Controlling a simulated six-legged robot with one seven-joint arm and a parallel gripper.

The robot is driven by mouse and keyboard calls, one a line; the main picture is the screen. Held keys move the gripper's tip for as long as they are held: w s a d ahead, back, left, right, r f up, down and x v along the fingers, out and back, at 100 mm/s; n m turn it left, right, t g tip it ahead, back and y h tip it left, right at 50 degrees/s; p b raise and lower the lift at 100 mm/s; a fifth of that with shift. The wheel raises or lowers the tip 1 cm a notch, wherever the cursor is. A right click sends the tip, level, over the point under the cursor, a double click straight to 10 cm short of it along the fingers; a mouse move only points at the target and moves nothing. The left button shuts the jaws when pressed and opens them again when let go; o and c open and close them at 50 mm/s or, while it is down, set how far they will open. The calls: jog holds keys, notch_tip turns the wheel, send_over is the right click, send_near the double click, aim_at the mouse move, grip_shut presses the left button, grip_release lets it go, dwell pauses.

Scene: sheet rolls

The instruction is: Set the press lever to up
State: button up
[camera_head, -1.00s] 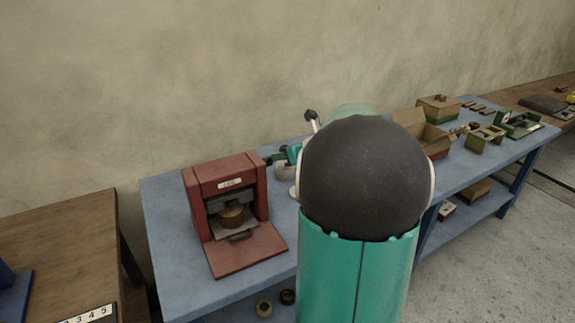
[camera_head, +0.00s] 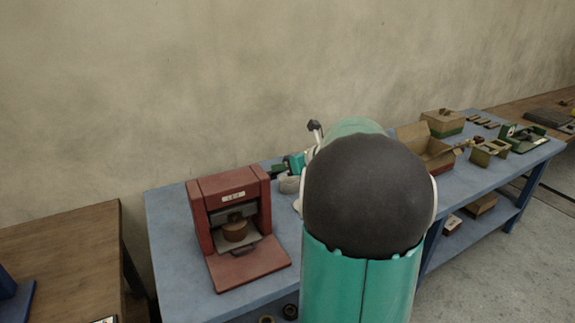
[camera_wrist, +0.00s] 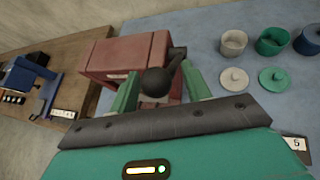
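In the wrist view the press (camera_wrist: 125,56) is beyond my gripper. Its dark lever (camera_wrist: 172,68) runs from a pivot at the press's right side toward the camera and ends in a round black knob. My gripper (camera_wrist: 160,88) is open, its green fingers apart on either side of the knob; contact cannot be told. In the head view my gripper (camera_head: 287,168) is beside the press's upper right, mostly hidden behind my arm, and the lever cannot be made out.
Grey (camera_wrist: 233,43) and green (camera_wrist: 271,41) round containers with lids stand on the blue bench (camera_head: 180,270) right of the press. An open cardboard box (camera_head: 425,148) and several small items are farther right. A wooden table (camera_head: 60,250) is at the left.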

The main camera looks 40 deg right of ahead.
jog(key=shift+w+f, duration=0.1)
jog(key=v, duration=1.4)
jog(key=shift+a, duration=0.1)
